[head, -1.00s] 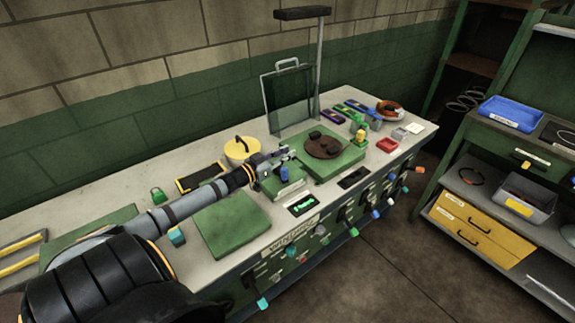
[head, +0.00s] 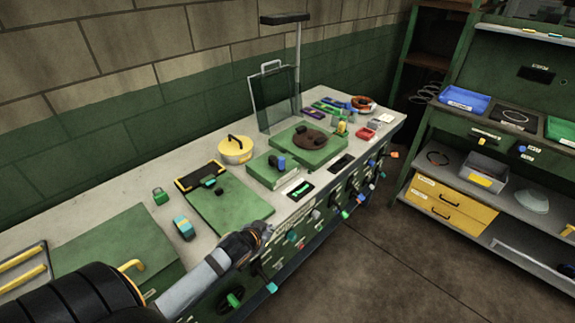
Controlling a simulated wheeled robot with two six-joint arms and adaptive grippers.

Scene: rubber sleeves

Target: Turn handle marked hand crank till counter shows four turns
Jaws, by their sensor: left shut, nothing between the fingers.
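My left gripper (head: 264,230) is shut and empty over the front edge of the workbench (head: 130,214). It is apart from a green block (head: 262,176) with a dark and blue handle (head: 280,162) on top, which stands behind it on the bench. A small black display (head: 299,189) with green glowing marks lies in front of that block; I cannot read its value. I cannot read which handle is marked hand crank. My right gripper is not in view.
A green plate with a brown disc (head: 309,140), a yellow lidded pot (head: 235,149) and a glass panel (head: 272,101) stand on the bench. A shelf unit with a blue tray (head: 464,99) and yellow drawers (head: 450,203) is at right. The floor (head: 400,270) between is clear.

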